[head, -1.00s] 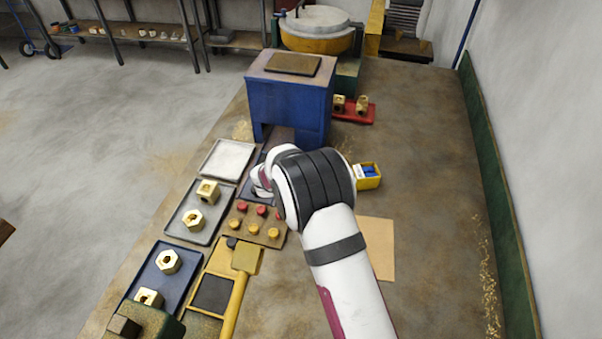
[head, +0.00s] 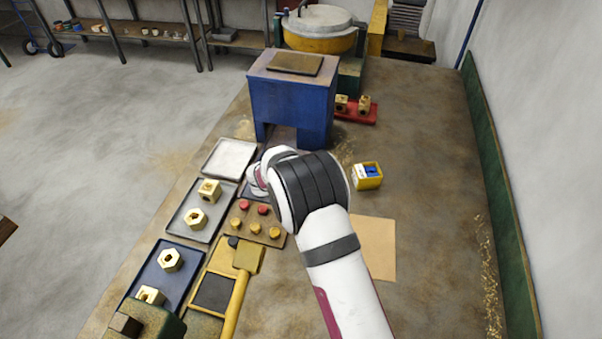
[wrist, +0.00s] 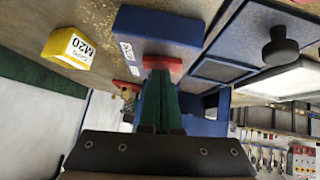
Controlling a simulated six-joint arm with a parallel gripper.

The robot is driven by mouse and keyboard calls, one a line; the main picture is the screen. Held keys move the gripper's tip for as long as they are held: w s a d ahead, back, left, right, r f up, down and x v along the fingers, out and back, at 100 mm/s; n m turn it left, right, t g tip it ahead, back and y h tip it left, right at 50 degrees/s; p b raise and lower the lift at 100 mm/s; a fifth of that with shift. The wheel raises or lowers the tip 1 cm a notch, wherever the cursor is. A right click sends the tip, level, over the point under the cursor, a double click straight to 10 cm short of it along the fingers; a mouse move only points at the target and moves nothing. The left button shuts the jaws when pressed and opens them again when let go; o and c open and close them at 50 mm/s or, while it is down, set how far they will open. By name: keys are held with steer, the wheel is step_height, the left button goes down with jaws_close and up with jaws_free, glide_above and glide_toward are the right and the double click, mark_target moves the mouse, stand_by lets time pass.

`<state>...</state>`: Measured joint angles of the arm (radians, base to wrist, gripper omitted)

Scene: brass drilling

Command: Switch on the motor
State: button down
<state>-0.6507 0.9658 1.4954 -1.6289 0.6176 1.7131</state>
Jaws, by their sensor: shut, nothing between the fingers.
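In the wrist view a blue switch box (wrist: 172,27) with a small white label shows ahead of my gripper. A red paddle or button (wrist: 163,62) sits at its near edge. My gripper (wrist: 160,76) is shut and empty, its dark green fingers together and pointing at the red piece. The tips overlap it in the picture; I cannot tell whether they touch it. In the head view my wrist hides the gripper and the switch. The blue machine (head: 290,100) stands just beyond my arm.
A yellow box of caps (head: 368,177) stands to the right of my wrist; it also shows in the wrist view (wrist: 74,48). A board with red and yellow pieces (head: 262,233), a grey tray (head: 184,228) and a blue tray (head: 150,285) lie left. The right bench is mostly clear.

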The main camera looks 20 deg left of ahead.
steer(key=shift+r, duration=0.1)
steer(key=shift+r, duration=0.35)
steer(key=r, duration=0.3)
steer(key=shift+a+r, duration=0.2)
steer(key=shift+a, duration=0.1)
steer(key=d+v, duration=0.1)
steer(key=v, duration=0.8)
steer(key=shift+s+a+r, duration=0.2)
steer(key=shift+s+a, duration=0.1)
steer(key=shift+a, duration=0.25)
